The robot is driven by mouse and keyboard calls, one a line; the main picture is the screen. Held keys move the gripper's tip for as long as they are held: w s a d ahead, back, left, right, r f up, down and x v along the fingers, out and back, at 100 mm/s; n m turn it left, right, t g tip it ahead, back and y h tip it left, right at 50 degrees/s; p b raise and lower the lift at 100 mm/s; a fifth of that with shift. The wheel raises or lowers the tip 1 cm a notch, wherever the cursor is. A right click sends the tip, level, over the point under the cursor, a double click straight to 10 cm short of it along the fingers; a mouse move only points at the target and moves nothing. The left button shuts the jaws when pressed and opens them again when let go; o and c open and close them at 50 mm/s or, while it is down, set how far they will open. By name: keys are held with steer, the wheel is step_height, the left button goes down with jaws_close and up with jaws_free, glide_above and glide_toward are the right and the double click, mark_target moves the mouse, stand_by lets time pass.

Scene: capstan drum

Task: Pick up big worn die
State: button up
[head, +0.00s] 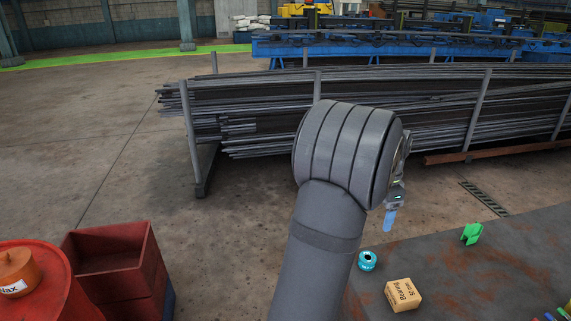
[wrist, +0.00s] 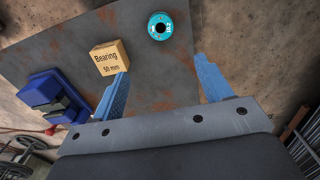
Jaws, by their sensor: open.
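A teal ring-shaped piece (head: 367,260) with a dark centre hole, which looks like the die, lies on the grey, rust-stained table (head: 440,270) near its left edge. It also shows at the top of the wrist view (wrist: 160,26), with a small label on its face. I cannot tell its wear. My gripper (wrist: 161,66) is open and empty, with its two blue fingers spread. The teal piece appears beyond the fingertips, between their lines, not touched. In the head view one blue finger (head: 389,218) shows above the table edge; my arm hides the rest.
A cardboard bearing box (head: 403,295) sits close to the teal piece; in the wrist view it is near the left finger. A green object (head: 471,233) stands farther back. A blue vise-like object (wrist: 52,95) is at left in the wrist view. Red crates (head: 115,260) stand on the floor.

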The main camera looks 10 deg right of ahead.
steer(key=f+n, duration=0.2)
steer(key=f, duration=0.2)
steer(key=f+n, duration=0.2)
steer(key=f, duration=0.2)
steer(key=f+n, duration=0.2)
steer(key=f, duration=0.2)
steer(key=shift+a+f+n, duration=0.3)
steer(key=shift+f, duration=0.1)
steer(key=shift+w+d+f, duration=0.1)
steer(key=shift+d+f, duration=0.05)
steer(key=shift+f, duration=2.7)
steer(key=c, duration=1.3)
steer(key=shift+r, duration=0.1)
steer(key=shift+c, duration=1)
steer(key=shift+r, duration=0.1)
